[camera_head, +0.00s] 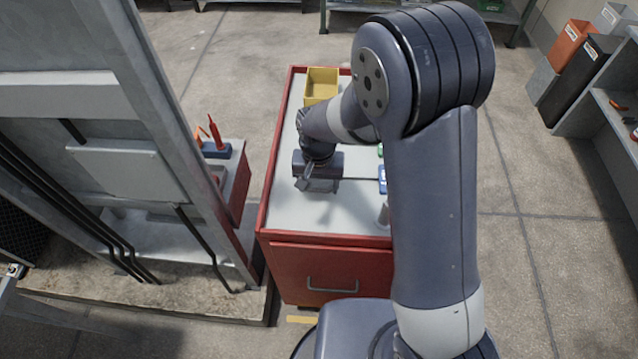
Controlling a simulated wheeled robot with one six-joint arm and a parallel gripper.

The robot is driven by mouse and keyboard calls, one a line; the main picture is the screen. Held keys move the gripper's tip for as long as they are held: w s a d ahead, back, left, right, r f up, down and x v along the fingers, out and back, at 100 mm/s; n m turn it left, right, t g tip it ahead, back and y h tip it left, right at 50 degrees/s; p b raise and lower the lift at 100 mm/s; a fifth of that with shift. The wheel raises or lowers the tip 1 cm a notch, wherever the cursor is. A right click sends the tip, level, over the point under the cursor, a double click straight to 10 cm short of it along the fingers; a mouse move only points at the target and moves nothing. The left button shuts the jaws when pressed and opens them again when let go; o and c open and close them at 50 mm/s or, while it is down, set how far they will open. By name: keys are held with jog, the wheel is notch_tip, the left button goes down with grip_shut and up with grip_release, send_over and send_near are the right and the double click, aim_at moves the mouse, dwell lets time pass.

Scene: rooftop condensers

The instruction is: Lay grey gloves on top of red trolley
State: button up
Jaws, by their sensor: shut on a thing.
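The red trolley (330,256) stands in the middle of the view, with a pale grey top, a red rim and a drawer handle on its front. My gripper (318,176) is over the left part of the trolley top, pointing down. It is shut on a small grey thing (317,186), which I take to be the grey gloves; it is mostly hidden by the gripper. I cannot tell whether the thing touches the top. My arm hides part of the trolley's right side.
A yellow bin (321,84) stands at the trolley's far end. Small green and blue things and a grey cone-like thing (383,215) are by its right edge. A large grey condenser unit (90,95) is close on the left. The front-left trolley top is bare.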

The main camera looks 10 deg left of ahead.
jog(key=shift+f, duration=0.8)
jog(key=shift+f, duration=0.15)
jog(key=o, duration=1)
jog(key=shift+r, duration=0.2)
notch_tip(320, 180, up, 12)
jog(key=b, duration=0.1)
